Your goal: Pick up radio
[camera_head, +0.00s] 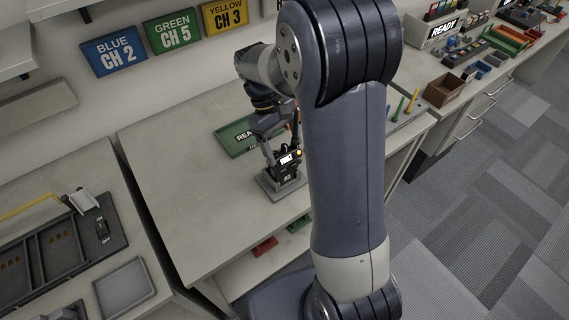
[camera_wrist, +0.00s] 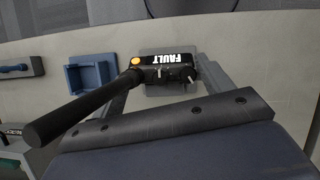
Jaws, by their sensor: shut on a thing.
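A black radio (camera_head: 289,160) with a white label is at a grey base (camera_head: 270,192) on the pale table, in the middle of the head view. In the wrist view the radio (camera_wrist: 170,66) shows its top, with a "FAULT" label, an orange knob and a long black antenna pointing toward the camera. My gripper (camera_head: 282,156) reaches down from above and is shut on the radio, with one finger on each side. I cannot tell whether the radio touches the grey base or is just above it. Its lower body is hidden in the wrist view.
A green "READY" tray (camera_head: 230,140) lies behind the radio. A dark grey tray (camera_head: 45,250) is on the left bench. A brown box (camera_head: 444,90) stands on the right bench. A blue tray (camera_wrist: 88,76) shows in the wrist view. Table left of the radio is clear.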

